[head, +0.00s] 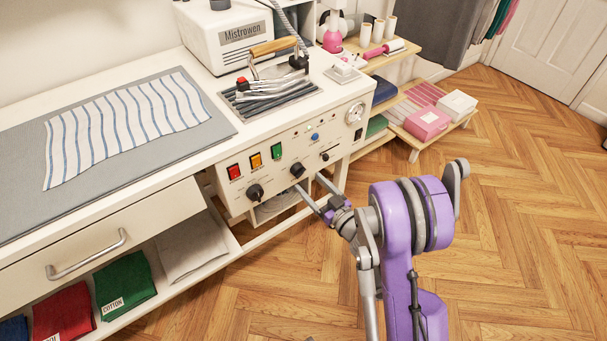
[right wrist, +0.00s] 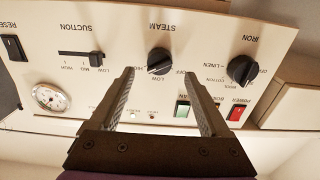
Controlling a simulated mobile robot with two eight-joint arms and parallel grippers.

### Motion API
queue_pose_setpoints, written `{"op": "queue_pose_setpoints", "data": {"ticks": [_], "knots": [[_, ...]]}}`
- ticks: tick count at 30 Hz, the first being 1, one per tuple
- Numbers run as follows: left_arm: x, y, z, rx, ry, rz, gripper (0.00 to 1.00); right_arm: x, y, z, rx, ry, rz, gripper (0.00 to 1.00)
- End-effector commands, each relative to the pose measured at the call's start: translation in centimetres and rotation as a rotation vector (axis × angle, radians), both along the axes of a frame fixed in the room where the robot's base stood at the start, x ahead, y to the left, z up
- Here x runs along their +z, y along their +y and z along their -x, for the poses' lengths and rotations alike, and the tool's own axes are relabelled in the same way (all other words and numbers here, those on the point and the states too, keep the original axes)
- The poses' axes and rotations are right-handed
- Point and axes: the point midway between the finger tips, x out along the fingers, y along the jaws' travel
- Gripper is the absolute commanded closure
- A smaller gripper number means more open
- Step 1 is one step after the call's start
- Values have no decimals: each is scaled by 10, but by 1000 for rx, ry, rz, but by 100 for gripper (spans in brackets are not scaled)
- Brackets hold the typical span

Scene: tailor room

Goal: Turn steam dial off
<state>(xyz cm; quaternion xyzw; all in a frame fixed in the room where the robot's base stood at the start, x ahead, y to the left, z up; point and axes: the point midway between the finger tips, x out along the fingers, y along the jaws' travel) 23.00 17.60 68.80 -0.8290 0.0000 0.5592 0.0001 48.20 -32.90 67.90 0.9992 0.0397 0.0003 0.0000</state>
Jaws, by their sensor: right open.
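The steam dial (head: 297,170) is a round black knob on the white front panel (head: 225,188) of the ironing station. In the right wrist view, which shows the panel upside down, the steam dial (right wrist: 159,61) lies just beyond the fingertips, centred between them. Its exact setting is hard to read. My right gripper (head: 309,182) is open and empty, in front of the panel close to the dial; its two fingers (right wrist: 160,85) point at the panel and do not visibly touch the dial. My left gripper is not in view.
A second black dial, the iron dial (head: 255,192), sits left of the steam dial. Red (head: 234,172), orange (head: 256,160) and green (head: 277,151) switches lie above. A suction slider (right wrist: 80,54) and gauge (head: 355,112) are farther right. The iron (head: 280,68) rests on top. Floor on the right is clear.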

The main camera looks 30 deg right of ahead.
Motion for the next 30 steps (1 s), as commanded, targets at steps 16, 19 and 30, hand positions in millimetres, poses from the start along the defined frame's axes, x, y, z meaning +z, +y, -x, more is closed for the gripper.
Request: {"op": "queue_pose_setpoints", "data": {"ticks": [16,19,30], "knots": [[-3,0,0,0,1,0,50,-1,4,-49,-1,0,0,20],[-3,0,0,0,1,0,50,-1,4,-49,-1,0,0,20],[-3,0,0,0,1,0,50,-1,4,-48,-1,0,0,81]]}}
